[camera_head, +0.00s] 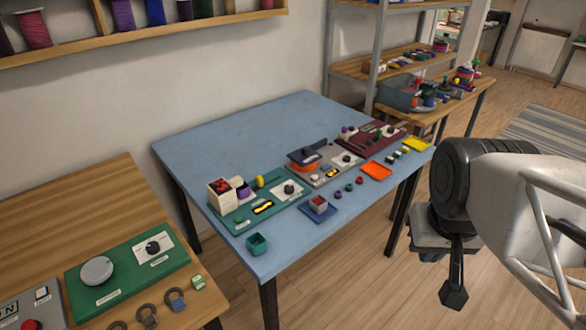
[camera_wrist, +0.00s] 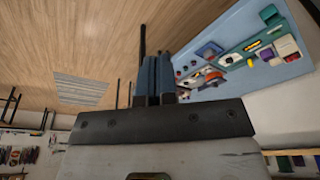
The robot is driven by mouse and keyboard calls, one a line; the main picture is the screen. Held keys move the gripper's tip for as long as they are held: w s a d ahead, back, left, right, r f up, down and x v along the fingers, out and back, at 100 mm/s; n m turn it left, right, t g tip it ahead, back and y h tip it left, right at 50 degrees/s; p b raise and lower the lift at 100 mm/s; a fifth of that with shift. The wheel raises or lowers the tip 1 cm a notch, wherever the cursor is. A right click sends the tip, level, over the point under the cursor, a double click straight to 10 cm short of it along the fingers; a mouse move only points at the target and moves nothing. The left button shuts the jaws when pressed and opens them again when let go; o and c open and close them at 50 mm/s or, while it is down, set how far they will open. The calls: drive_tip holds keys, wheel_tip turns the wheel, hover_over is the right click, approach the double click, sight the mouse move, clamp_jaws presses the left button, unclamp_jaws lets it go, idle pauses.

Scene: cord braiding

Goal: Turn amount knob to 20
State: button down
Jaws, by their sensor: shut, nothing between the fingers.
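Several black knobs on white dial plates are in the head view, and their labels are too small to read, so I cannot tell which is the amount knob. One knob (camera_head: 152,247) is on the green panel (camera_head: 120,284) on the wooden table. On the blue table, one knob (camera_head: 289,188) is on a green panel, one (camera_head: 346,158) on a grey panel and one (camera_head: 389,130) on a maroon panel. My gripper (camera_head: 453,292) points down at the right, apart from all of them. Its fingers (camera_wrist: 155,75) are together and empty in the wrist view.
The blue table (camera_head: 215,145) carries small trays, cups and coloured pieces along its front. The wooden table (camera_head: 60,215) at lower left has a round grey disc (camera_head: 97,270) and ring-shaped pieces. Metal shelves (camera_head: 375,55) stand behind. Open floor lies between my gripper and the blue table.

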drive_tip(key=c, duration=1.8)
unclamp_jaws()
